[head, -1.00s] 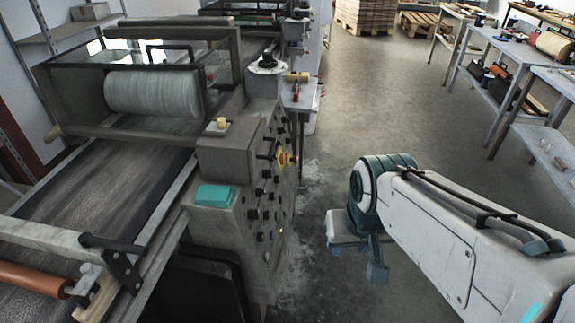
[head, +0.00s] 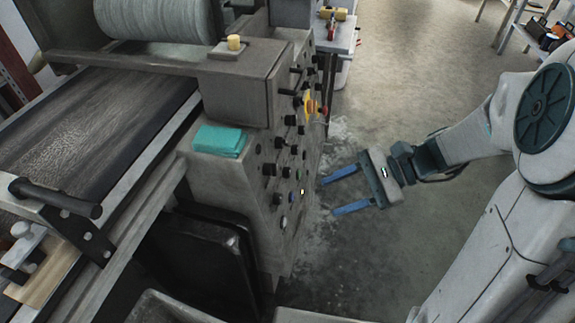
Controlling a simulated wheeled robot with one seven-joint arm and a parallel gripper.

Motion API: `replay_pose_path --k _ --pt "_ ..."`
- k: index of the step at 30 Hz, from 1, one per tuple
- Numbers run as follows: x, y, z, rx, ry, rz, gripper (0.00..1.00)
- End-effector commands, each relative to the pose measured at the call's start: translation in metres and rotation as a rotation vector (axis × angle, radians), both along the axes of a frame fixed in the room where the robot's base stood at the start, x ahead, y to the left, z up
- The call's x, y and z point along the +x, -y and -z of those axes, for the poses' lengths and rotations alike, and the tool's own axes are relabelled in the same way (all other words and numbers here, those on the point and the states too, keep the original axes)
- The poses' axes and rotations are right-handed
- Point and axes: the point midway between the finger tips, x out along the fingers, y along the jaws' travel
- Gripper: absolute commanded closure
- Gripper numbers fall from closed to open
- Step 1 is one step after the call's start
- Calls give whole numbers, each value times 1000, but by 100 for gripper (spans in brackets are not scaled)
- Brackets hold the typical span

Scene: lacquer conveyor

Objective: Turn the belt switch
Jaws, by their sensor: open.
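The conveyor machine's control panel (head: 262,208) faces right in the head view. It carries several black knobs, among them one large dark knob (head: 269,169), and small buttons near its lower edge. I cannot tell which of these is the belt switch. A yellow and red control (head: 310,106) sits higher on the panel. My gripper (head: 329,196) is open, with two blue fingers pointing left at the panel's lower part. It looks empty. In the picture the fingertips lie just right of the panel; whether they touch it is unclear.
The dark belt (head: 95,130) and a fabric roll (head: 155,18) are at left. A teal cloth (head: 220,141) lies on the machine's ledge. A small table (head: 340,40) stands behind the panel. Open floor (head: 420,75) extends to the right.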

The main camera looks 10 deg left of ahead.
Motion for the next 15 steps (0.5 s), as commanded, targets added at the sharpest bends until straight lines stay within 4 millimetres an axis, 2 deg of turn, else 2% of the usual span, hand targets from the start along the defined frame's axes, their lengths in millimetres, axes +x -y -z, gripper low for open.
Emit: replay_pose_path --k 1,6,10,15 --pt "15 -3 28 79 -72 62 51" --pt "59 -5 52 301 -229 227 51" --pt "81 -1 62 401 -286 303 51" --pt "90 -4 63 446 -309 335 51"
